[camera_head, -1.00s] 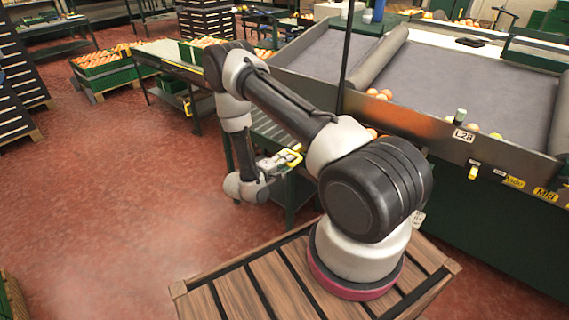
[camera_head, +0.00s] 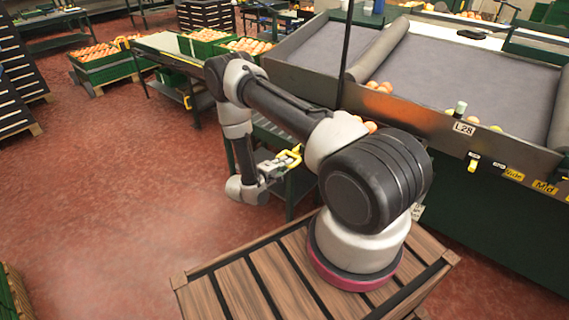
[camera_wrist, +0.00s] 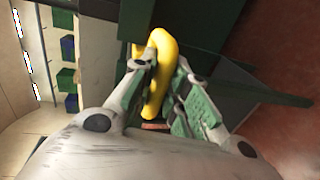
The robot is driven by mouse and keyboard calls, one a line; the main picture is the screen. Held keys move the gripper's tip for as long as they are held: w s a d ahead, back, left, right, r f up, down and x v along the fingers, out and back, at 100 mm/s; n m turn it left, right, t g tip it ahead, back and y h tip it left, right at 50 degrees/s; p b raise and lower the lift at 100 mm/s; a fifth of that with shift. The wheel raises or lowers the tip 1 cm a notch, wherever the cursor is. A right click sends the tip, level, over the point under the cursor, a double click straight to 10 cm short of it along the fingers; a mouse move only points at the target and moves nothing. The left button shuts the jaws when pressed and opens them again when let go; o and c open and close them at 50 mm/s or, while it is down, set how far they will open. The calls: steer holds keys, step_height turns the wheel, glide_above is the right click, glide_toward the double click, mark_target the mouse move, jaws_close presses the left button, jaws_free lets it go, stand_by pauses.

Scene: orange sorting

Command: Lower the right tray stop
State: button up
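A yellow tray-stop handle (camera_head: 290,158) sticks out at the near end of the green stand, left of the sorting table. My gripper (camera_head: 276,165) is at this handle, low beside the stand. In the wrist view the yellow handle (camera_wrist: 163,62) is a bent loop running between the two fingers (camera_wrist: 166,72). The fingers lie close on both sides of it and appear shut on it; the exact contact is partly hidden.
The sorting table (camera_head: 455,85) with loose oranges rises to the right, behind my arm. Green crates of oranges (camera_head: 103,62) stand at the back left. The wooden platform (camera_head: 235,290) is under my arm's base. The red floor (camera_head: 110,190) to the left is clear.

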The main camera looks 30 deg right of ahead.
steer(key=o, duration=0.3)
steer(key=shift+f, duration=0.3)
steer(key=shift+o, duration=0.5)
steer(key=shift+r, duration=0.1)
steer(key=shift+a, duration=0.1)
steer(key=v, duration=1.2)
